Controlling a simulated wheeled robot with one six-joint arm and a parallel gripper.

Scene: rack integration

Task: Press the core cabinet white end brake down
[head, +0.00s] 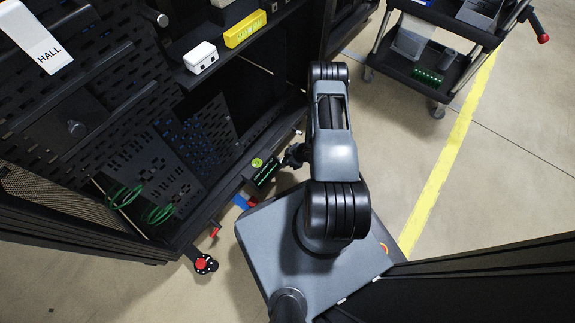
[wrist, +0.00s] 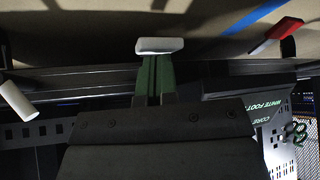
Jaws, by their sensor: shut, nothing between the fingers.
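The core cabinet (head: 160,185) is the dark rack on the left of the head view. A small sign with a green dot (head: 262,170) sits at its lower edge; in the wrist view a sign (wrist: 265,112) reads "CORE" and "WHITE FOOT". A white-ended bar, which looks like the white end brake (wrist: 16,98), shows at the wrist view's left edge. My gripper (wrist: 158,60) is shut at centre, apart from that bar. A pale block lies at its tips; I cannot tell whether it belongs to the fingers. In the head view my arm largely hides the gripper (head: 293,156).
A red-ended lever (wrist: 270,38) shows at upper right in the wrist view. A red-topped caster (head: 205,263) stands at the cabinet's near corner. A dark trolley (head: 430,70) stands at upper right. Floor with a yellow line (head: 445,165) is clear to the right.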

